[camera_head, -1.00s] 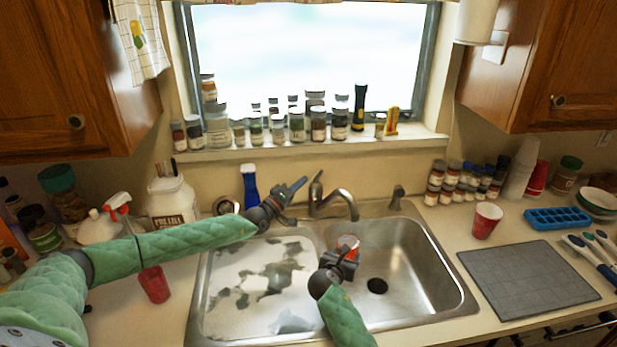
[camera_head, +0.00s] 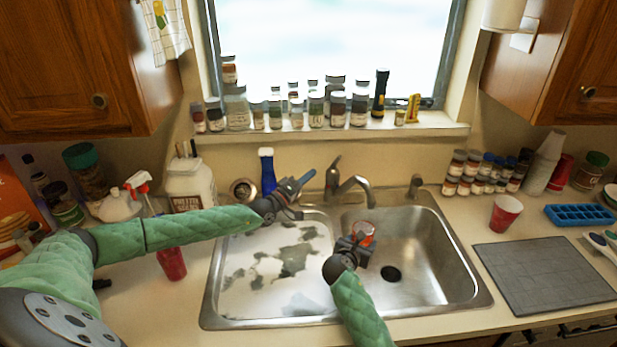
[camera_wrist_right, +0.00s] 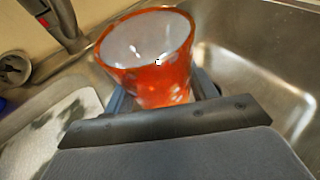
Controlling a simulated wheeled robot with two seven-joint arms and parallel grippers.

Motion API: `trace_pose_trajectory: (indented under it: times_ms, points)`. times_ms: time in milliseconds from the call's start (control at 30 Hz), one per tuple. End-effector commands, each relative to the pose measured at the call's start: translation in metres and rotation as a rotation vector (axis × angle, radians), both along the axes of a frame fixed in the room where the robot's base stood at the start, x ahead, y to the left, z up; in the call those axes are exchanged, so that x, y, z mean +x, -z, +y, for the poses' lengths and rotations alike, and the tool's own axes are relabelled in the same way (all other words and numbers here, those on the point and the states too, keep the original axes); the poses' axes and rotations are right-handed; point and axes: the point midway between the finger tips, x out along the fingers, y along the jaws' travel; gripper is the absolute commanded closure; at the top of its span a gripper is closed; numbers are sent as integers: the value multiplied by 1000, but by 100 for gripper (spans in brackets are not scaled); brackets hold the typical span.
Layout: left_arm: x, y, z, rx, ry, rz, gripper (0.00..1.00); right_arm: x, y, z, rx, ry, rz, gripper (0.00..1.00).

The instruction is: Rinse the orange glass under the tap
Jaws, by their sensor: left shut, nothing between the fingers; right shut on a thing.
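The orange glass (camera_head: 364,229) is held by my right gripper (camera_head: 357,241) over the right sink basin, below the tap's spout. In the right wrist view the orange glass (camera_wrist_right: 150,60) sits between the fingers of my right gripper (camera_wrist_right: 165,98), mouth up and slightly tilted. Its inside looks pale; I cannot tell whether water runs into it. The tap (camera_head: 345,188) stands behind the sink with its spout over the right basin. My left gripper (camera_head: 303,186) is shut and empty, just left of the tap's handle.
The left basin (camera_head: 270,270) has a white, dark-patched surface. A grey mat (camera_head: 545,277) lies right of the sink, near a red cup (camera_head: 505,213). Bottles line the windowsill.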

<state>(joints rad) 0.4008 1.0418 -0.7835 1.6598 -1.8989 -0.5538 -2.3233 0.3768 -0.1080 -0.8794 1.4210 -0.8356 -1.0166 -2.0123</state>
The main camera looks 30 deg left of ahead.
Motion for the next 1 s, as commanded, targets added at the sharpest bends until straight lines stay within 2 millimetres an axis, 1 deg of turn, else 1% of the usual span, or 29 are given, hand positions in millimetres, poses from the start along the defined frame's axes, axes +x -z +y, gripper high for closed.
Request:
trace_pose_trajectory:
  times_ms: [267, 367, 767, 833, 1000]
  points:
    - [0, 0, 0, 0, 0, 0, 100, 0, -1, 0, 0, 0, -1, 75]
    - [0, -4, 0, 0, 0, 0, 100, -1, -3, 0, 0, 0, -1, 75]
    - [0, -35, 0, 0, 0, 0, 100, -15, -29, -2, -1, 0, -1, 75]
    - [0, -32, 0, 0, 0, 0, 100, -18, -30, -2, 0, 0, -1, 75]
    - [0, -35, 0, 0, 0, 0, 100, -24, -42, -2, 0, -1, -1, 75]
